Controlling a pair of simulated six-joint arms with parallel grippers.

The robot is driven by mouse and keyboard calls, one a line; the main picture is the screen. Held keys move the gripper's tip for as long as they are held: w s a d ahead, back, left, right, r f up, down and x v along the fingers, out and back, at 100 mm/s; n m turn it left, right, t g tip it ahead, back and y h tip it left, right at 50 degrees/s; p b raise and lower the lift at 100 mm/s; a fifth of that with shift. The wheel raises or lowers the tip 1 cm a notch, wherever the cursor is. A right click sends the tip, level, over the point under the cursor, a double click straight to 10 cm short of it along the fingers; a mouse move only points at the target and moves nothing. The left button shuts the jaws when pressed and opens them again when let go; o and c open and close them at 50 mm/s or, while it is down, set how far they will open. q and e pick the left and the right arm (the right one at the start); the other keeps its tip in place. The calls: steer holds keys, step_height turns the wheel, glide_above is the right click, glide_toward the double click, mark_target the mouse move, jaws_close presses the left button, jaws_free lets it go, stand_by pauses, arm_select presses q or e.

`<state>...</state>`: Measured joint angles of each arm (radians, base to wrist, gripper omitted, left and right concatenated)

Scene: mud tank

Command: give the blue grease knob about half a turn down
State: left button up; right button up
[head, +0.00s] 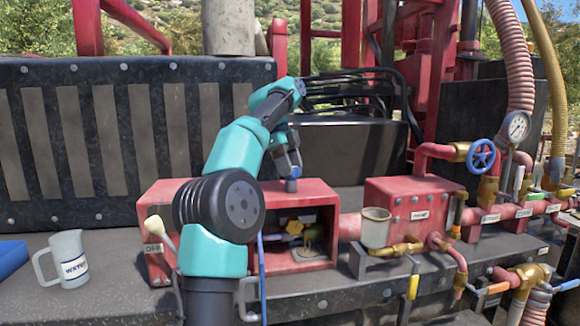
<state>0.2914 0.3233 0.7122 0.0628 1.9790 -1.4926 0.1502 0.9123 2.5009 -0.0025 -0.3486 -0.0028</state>
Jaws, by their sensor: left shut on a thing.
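The blue grease knob (291,185) stands upright on top of the red box (322,190) with the open front. Only its lower part shows; my fingers cover the top. My left gripper (291,170) points down at it from above, and its fingers are shut on the knob. My left arm comes up from the bottom of the view, bends over, and hides part of the box's left side. My right gripper is not in view.
A yellow valve handle (294,227) sits inside the box opening. A cream-knobbed lever (155,226) stands at the box's left end. A white jug (69,258) is on the deck at left. A metal cup (375,228) and a blue handwheel (481,155) are to the right.

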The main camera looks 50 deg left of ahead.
arm_select(q)
steer(key=o, duration=0.9)
